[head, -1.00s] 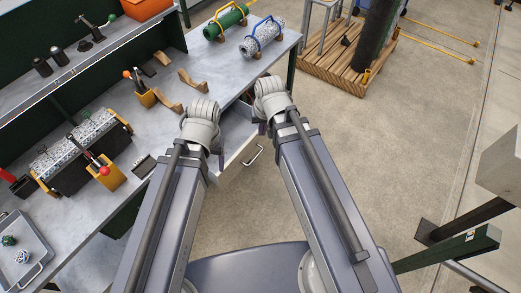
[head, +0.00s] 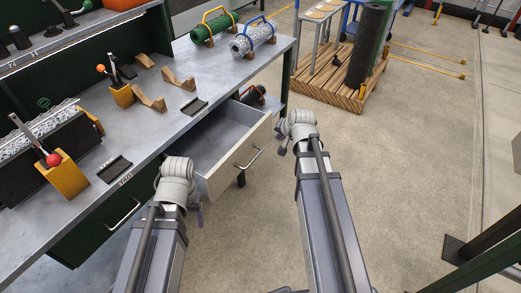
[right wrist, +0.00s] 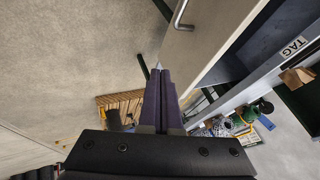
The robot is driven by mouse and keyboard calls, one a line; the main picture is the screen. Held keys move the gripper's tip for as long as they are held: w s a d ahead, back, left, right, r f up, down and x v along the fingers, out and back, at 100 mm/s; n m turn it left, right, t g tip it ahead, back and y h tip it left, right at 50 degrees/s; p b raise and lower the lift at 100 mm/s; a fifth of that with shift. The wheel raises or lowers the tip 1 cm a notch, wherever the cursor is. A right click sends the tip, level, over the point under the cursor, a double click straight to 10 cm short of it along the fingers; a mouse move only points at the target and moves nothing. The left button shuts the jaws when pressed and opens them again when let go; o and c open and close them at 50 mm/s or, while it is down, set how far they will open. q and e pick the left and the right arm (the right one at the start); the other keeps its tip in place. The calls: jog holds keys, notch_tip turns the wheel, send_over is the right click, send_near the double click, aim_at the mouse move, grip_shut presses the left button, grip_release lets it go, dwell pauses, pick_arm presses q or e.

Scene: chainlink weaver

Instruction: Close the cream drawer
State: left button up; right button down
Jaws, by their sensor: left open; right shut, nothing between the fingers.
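The cream drawer (head: 241,160) stands pulled out from the bench, its grey inside showing empty where visible. Its front carries a silver bar handle (head: 248,158). My right gripper (head: 283,149) is just to the right of the drawer front, apart from it in the head view. In the right wrist view its dark fingers (right wrist: 160,98) are shut and empty, with the cream front (right wrist: 188,48) and the handle (right wrist: 181,15) beyond them. My left gripper (head: 199,213) is open, low by the left end of the drawer front; its fingers are mostly hidden by the wrist.
The grey bench (head: 215,75) holds wooden cradles, orange tool blocks and mesh rolls. A closed green drawer (head: 105,225) with a handle is left of the cream one. A wooden pallet (head: 330,85) stands behind.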

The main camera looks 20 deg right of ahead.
jog(key=shift+w+d+f, duration=0.15)
jog(key=shift+d+f, duration=0.1)
jog(key=shift+f, duration=0.15)
jog(key=shift+w+a+f+b, duration=0.4)
jog(key=shift+w+f+b, duration=1)
jog(key=shift+w, duration=0.15)
jog(key=shift+w+a+f+b, duration=0.4)
jog(key=shift+w+f+b, duration=0.9)
jog(key=shift+w, duration=0.2)
jog(key=shift+w+a+f+b, duration=0.4)
jog(key=shift+w+f+b, duration=0.9)
jog(key=shift+w+b, duration=0.2)
jog(key=shift+w, duration=0.1)
jog(key=w+a, duration=0.4)
jog(key=w, duration=0.1)
jog(key=w+a, duration=0.4)
jog(key=w, duration=0.2)
jog(key=w+a, duration=0.5)
jog(key=shift+w, duration=0.25)
jog(key=shift+w+a, duration=0.25)
jog(key=shift+w, duration=0.05)
jog(key=shift+w+r, duration=0.1)
